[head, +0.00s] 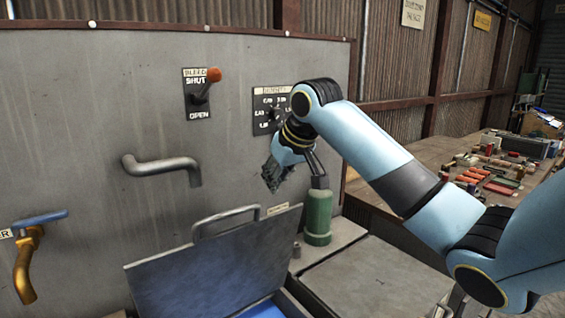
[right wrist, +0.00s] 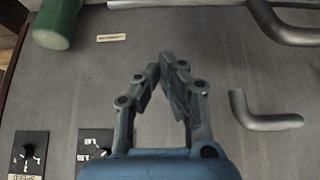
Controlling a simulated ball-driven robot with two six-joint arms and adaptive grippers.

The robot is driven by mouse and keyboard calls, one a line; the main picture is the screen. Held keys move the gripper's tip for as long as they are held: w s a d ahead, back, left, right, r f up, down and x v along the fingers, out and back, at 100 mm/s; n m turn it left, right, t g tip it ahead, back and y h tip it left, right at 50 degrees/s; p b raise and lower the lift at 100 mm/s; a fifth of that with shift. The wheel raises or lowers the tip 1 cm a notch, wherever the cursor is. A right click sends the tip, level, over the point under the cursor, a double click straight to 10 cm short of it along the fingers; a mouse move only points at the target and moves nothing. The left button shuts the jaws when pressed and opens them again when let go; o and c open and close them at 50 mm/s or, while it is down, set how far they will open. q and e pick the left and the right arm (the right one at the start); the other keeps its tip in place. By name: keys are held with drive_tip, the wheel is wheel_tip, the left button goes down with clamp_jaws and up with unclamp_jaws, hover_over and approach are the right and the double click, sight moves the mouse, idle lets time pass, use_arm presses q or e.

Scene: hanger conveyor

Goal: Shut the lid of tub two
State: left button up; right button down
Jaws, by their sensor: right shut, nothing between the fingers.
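A tub with a raised dark blue-grey lid (head: 215,262) is at the bottom of the head view. The lid leans tilted up, with a grey bar handle (head: 225,217) along its upper edge. A bit of blue interior (head: 266,309) shows below it. I cannot read a number on this tub. My right gripper (head: 271,182) is in front of the grey panel, above and right of the lid, apart from it. Its fingertips are together and empty in the right wrist view (right wrist: 165,62). My left gripper is not in view.
A green cylinder (head: 318,217) stands right of the lid, close to my right gripper. A flat grey cover (head: 375,276) lies further right. A cluttered workbench (head: 440,160) is at right.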

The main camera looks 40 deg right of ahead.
sight(283, 231)
drive_tip(key=s+f+p, duration=0.2)
drive_tip(key=shift+s+f, duration=0.25)
drive_tip(key=shift+f, duration=0.2)
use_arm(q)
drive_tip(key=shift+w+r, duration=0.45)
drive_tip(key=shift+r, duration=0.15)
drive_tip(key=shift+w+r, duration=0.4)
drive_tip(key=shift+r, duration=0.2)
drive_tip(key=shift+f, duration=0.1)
use_arm(e)
drive_tip(key=shift+f, duration=0.1)
